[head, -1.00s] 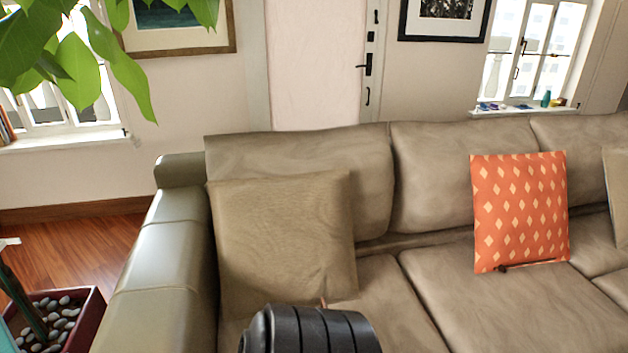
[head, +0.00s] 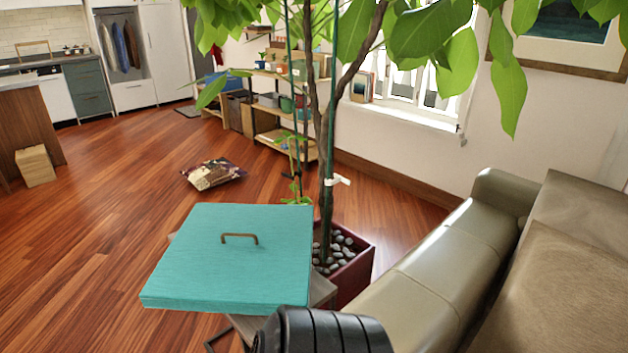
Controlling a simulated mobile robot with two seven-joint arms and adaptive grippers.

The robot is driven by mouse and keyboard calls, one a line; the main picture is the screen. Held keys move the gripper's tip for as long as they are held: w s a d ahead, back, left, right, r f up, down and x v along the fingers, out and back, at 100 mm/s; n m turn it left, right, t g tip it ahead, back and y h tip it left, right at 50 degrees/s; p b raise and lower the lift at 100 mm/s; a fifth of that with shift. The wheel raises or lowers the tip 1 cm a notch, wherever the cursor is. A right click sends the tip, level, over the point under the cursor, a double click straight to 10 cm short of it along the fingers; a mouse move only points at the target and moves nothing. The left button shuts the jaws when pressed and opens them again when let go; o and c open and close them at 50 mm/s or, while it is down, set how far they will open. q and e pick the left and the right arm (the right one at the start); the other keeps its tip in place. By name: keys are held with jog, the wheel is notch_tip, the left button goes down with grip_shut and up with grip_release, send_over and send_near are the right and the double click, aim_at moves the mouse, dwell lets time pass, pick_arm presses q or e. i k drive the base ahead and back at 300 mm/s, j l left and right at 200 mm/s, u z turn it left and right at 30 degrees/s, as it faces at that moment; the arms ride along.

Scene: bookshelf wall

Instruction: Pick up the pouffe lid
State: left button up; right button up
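The pouffe lid (head: 200,265) is a flat, square teal panel with a small brown handle (head: 239,238) standing up from its top. In the head view it lies left of centre, resting on a small side table (head: 322,290) whose grey top edge and dark legs show beneath it. A dark ribbed part of my own arm shows at the bottom centre, close to the lid's near edge. Neither of my grippers shows, so their states are hidden.
A potted tree (head: 327,150) in a dark red planter (head: 360,278) stands just behind and right of the lid. A sofa (head: 425,280) blocks the right side. A patterned cushion (head: 213,174) lies on the floor beyond.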

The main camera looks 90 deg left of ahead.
aim_at(232, 258)
jog(key=u, duration=3.3)
